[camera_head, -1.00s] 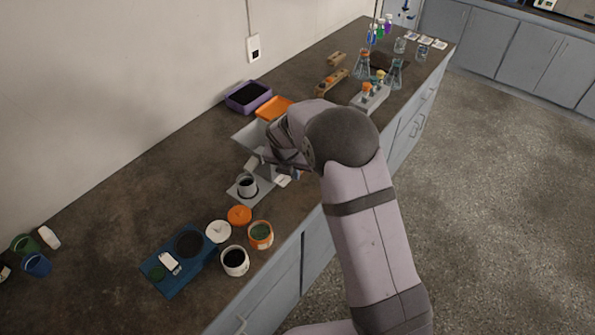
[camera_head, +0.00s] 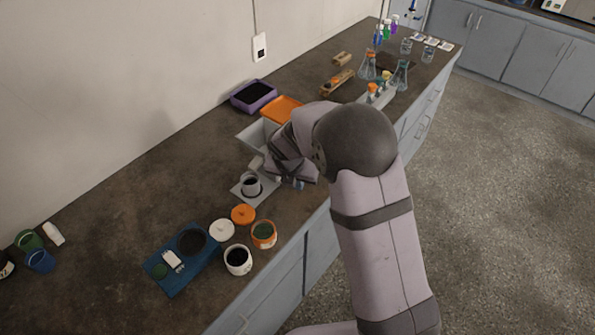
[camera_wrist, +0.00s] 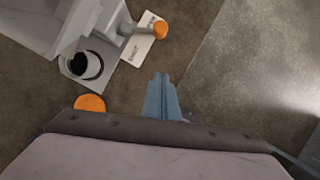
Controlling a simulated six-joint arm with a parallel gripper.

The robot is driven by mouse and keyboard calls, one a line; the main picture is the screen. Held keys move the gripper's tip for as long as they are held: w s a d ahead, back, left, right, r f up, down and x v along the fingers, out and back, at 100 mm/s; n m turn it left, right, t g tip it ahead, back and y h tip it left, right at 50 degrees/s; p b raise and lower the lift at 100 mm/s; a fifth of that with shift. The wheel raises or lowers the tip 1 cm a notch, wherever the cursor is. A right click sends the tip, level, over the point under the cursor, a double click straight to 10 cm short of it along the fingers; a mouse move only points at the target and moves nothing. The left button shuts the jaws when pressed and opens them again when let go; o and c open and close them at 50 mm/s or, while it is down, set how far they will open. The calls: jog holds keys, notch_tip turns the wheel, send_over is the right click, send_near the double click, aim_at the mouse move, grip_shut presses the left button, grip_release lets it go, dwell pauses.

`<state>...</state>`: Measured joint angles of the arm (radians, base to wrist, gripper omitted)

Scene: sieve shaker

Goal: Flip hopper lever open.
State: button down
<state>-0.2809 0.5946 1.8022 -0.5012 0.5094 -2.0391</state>
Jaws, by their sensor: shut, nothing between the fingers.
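The grey hopper (camera_wrist: 48,18) stands at the upper left of the wrist view; it also shows in the head view (camera_head: 256,134), partly behind my arm. Its lever (camera_wrist: 160,29) ends in an orange knob and points right from the grey spout. The lever is hidden by my arm in the head view. A white cup with a dark inside (camera_wrist: 85,66) stands on the plate below the spout. My gripper (camera_wrist: 161,76) is shut and empty, apart from the lever and below it in the wrist view. In the head view my gripper (camera_head: 298,184) is partly covered by the wrist.
A white label card (camera_wrist: 137,50) lies by the lever. An orange lid (camera_head: 243,214), a white lid (camera_head: 222,230) and two open jars (camera_head: 238,259) (camera_head: 264,234) stand near the bench's front edge. An orange tray (camera_head: 282,109) lies behind the hopper.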

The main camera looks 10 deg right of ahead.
jog(key=d+b+v, duration=0.1)
jog(key=v, duration=0.8)
jog(key=shift+b, duration=0.3)
jog(key=shift+s+r, duration=0.1)
jog(key=s+f+m+g, duration=0.2)
jog(key=s+f+m, duration=0.3)
jog(key=m, duration=0.7)
jog(key=s+f+m+g, duration=0.1)
jog(key=s+f+m, duration=0.1)
jog(key=s+m, duration=0.7)
jog(key=s+d+r+m+y, duration=0.1)
jog(key=s+d+m, duration=0.7)
jog(key=s+m, duration=0.2)
jog(key=shift+d+r+g+y, duration=0.25)
jog(key=shift+d+g+y, duration=0.05)
jog(key=shift+g+y, duration=0.1)
